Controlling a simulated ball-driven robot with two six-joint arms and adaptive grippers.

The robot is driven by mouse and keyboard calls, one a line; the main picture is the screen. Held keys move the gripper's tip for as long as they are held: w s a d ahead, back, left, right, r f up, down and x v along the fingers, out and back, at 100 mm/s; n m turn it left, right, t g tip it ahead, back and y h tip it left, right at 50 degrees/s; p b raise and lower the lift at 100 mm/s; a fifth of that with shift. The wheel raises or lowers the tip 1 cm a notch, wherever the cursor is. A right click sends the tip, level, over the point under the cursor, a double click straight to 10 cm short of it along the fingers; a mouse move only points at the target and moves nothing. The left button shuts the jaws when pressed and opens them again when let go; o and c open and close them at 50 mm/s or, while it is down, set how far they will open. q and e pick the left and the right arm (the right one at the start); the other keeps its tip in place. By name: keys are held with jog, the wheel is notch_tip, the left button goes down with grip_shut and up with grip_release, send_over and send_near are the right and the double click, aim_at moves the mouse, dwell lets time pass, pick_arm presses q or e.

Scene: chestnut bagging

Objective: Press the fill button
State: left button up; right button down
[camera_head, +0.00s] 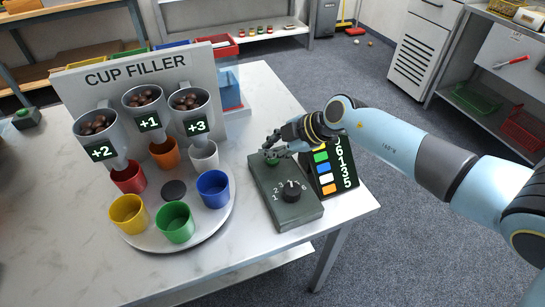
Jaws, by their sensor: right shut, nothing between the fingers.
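The dark green control box (286,212) lies on the white table, with a black number dial (291,191) at its near end. A green button (272,161) shows at its far end, partly hidden by my right gripper (270,150). The right gripper is shut and empty, its fingertips right at the button; I cannot tell whether they touch it. The cup filler (150,66) has three hoppers of chestnuts, marked +2, +1 and +3. Below them, a round white turntable (204,223) carries red, orange, white, blue, green and yellow cups. My left gripper is out of view.
A black card (348,181) with coloured squares and numbers stands beside the box, partly covered by my right gripper. Another green button on a dark box (27,117) sits at the left edge. Coloured bins (229,88) stand behind the filler. Open table lies left of the turntable.

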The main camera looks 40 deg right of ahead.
jog(key=shift+f, duration=0.15)
dwell(0.6)
jog(key=shift+f, duration=0.25)
jog(key=shift+f, duration=0.25)
dwell(0.4)
jog(key=shift+s+a+f, duration=0.2)
jog(key=shift+s+f, duration=0.3)
jog(key=shift+f, duration=0.05)
dwell(0.6)
jog(key=shift+w+d+r+p, duration=0.1)
jog(key=shift+w+r+p, duration=0.15)
jog(key=shift+r+p, duration=0.35)
jog(key=shift+w+d+r+p, duration=0.1)
jog(key=shift+w+r+p, duration=0.15)
jog(key=shift+p, duration=0.2)
